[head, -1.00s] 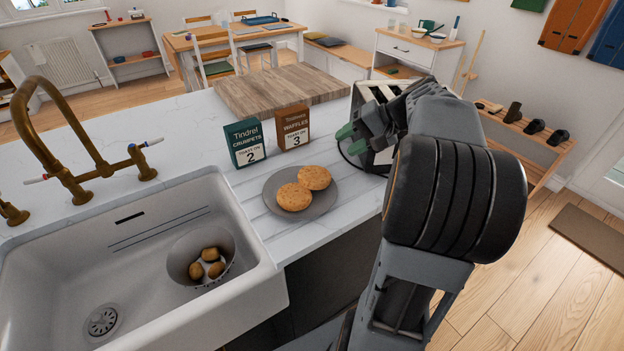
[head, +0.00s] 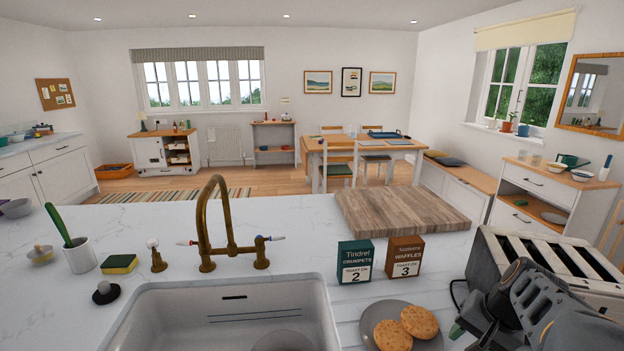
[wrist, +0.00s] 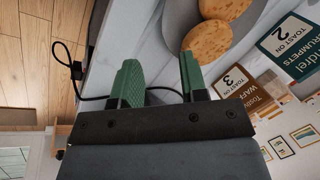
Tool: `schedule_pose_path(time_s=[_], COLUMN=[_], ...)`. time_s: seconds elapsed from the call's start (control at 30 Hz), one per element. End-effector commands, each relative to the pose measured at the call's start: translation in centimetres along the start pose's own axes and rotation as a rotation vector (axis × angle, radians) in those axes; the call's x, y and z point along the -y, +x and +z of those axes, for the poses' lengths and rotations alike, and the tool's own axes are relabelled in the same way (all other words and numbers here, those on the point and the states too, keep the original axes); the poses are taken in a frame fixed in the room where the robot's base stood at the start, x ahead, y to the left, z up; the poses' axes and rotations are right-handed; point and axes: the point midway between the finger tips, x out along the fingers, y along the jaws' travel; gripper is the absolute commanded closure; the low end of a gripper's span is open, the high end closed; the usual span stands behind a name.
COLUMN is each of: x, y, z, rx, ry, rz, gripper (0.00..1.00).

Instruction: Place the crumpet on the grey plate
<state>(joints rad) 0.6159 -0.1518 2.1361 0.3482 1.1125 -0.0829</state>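Two round golden-brown crumpets lie on the grey plate (head: 383,311), one at the front left (head: 392,336) and one at the back right (head: 420,321). The plate's lower edge is cut off in the head view. The wrist view also shows the plate (wrist: 180,22) and both rounds. My gripper (wrist: 160,78) has green fingers that stand apart with nothing between them. In the head view my gripper (head: 466,335) is at the lower right, between the plate and the toaster (head: 548,262). The toaster's slots look dark, and I cannot see any bread in them.
A green crumpet box (head: 355,262) and a brown waffle box (head: 405,257) stand behind the plate. A wooden board (head: 400,212) lies farther back. The sink (head: 130,318) is on the left. A black cable (wrist: 160,92) runs past my fingers.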

Motion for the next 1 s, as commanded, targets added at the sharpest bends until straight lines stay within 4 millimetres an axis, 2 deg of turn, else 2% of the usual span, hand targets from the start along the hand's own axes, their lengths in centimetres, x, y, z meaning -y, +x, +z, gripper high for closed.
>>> schedule_pose_path(time_s=[0.03,0.2,0.4,0.6,1.0], x=[0.9,2.8,5.2,7.1,7.3], y=[0.8,2.8,3.5,3.0,3.1], z=[2.0,7.3,11.8,13.3,13.4], rx=[-0.018,-0.099,-0.135,-0.155,-0.15], ry=[-0.083,-0.378,-0.631,-0.715,-0.722], rz=[0.059,0.194,0.205,0.172,0.17], gripper=[0.6,0.6,0.6,0.6,0.6])
